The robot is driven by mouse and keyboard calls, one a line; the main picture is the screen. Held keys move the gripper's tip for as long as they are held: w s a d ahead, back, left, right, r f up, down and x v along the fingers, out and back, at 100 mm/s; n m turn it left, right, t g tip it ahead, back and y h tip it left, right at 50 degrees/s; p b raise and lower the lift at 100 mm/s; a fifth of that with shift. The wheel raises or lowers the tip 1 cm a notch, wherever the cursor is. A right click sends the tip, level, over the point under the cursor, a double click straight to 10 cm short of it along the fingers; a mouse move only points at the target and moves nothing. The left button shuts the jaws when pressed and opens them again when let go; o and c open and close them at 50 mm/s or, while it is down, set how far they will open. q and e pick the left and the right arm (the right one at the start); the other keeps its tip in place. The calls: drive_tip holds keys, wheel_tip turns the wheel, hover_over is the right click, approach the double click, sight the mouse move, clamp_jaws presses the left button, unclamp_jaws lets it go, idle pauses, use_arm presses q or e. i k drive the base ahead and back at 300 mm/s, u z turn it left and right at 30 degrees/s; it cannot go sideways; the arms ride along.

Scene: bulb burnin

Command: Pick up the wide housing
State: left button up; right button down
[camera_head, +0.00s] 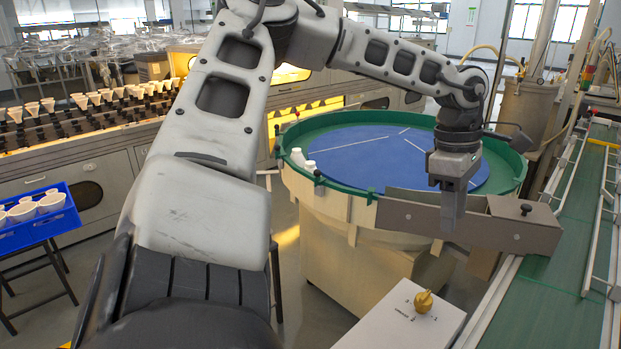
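My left gripper (453,206) points straight down at the right front rim of the round feeder table. Its fingers show as one narrow block, so a gap between them cannot be made out, and no part is seen in it. Wide white cup-shaped housings (51,202) sit in a blue crate (40,236) at the left edge, far from the gripper. Small white parts (298,157) stand at the left inner rim of the feeder table (350,185). Which piece is the wide housing is not certain. My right gripper is not in view.
A grey metal guide (400,216) runs along the feeder's front right to a green conveyor (560,290). Racks of white cones (80,101) line the back left. The blue feeder surface is mostly bare.

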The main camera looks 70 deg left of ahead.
sight(309, 166)
drive_tip(key=z, duration=2.7)
drive_tip(key=k, duration=2.1)
drive_tip(key=u, duration=2.85)
drive_tip(key=i, duration=0.55)
drive_tip(key=z, duration=0.05)
